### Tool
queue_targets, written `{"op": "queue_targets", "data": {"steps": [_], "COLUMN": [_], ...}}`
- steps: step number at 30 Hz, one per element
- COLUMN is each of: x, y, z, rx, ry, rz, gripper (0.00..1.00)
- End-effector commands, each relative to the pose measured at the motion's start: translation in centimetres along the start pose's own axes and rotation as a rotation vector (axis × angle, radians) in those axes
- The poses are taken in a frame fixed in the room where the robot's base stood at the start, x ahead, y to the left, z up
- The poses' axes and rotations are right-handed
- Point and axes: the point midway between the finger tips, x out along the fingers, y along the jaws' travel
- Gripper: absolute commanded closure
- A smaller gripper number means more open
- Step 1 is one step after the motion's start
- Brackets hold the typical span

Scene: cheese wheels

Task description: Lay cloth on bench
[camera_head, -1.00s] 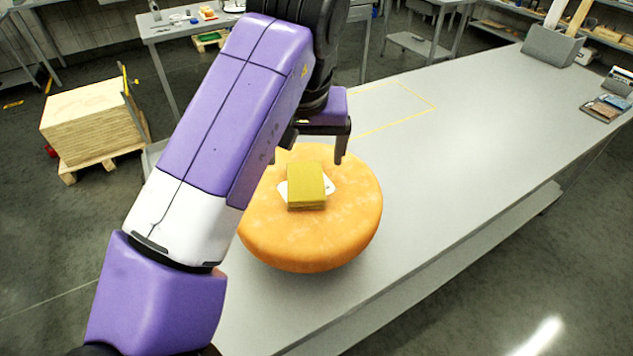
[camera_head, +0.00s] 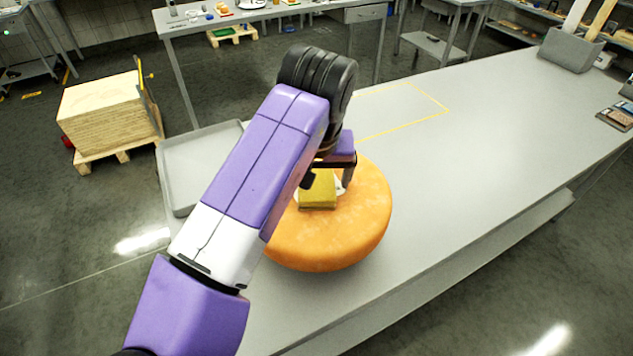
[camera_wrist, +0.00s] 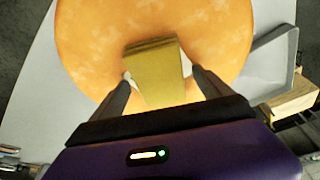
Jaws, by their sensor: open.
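A folded yellow cloth (camera_head: 317,190) lies on top of a large orange cheese wheel (camera_head: 345,228), over a white label that shows at its edges. The wheel rests on the long grey bench (camera_head: 470,135). My gripper (camera_head: 328,183) is just above the cloth, partly hidden behind my arm. In the wrist view my gripper (camera_wrist: 162,85) is open, with one finger on each side of the cloth (camera_wrist: 158,75). I cannot tell whether the fingers touch it.
A yellow outlined rectangle (camera_head: 447,108) marks a clear area of the bench behind the wheel. A grey tray (camera_head: 181,183) sits at the bench's left end. A grey bin (camera_head: 570,51) with upright handles and small dark packs (camera_head: 615,118) are at the far right.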

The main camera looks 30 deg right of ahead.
Motion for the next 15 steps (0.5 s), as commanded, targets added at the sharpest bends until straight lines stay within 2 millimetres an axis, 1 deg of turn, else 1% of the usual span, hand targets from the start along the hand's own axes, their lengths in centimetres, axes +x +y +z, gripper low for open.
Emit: {"op": "queue_targets", "data": {"steps": [2, 3, 5, 6, 11, 12, 13, 15], "x": [-0.01, -0.01, -0.02, -0.02, -0.03, -0.04, -0.04, -0.05], "y": [0.01, 0.01, 0.02, 0.02, 0.02, 0.02, 0.02, 0.02], "z": [0.0, 0.0, 0.0, 0.0, -0.01, -0.01, -0.01, -0.01], "rx": [0.0, 0.0, 0.0, 0.0, 0.0, 0.0, 0.0, 0.0], "ry": [0.0, 0.0, 0.0, 0.0, 0.0, 0.0, 0.0, 0.0], "rz": [0.0, 0.0, 0.0, 0.0, 0.0, 0.0, 0.0, 0.0], "gripper": [0.13, 0.21, 0.32, 0.4, 0.72, 0.8, 0.82, 0.82]}}
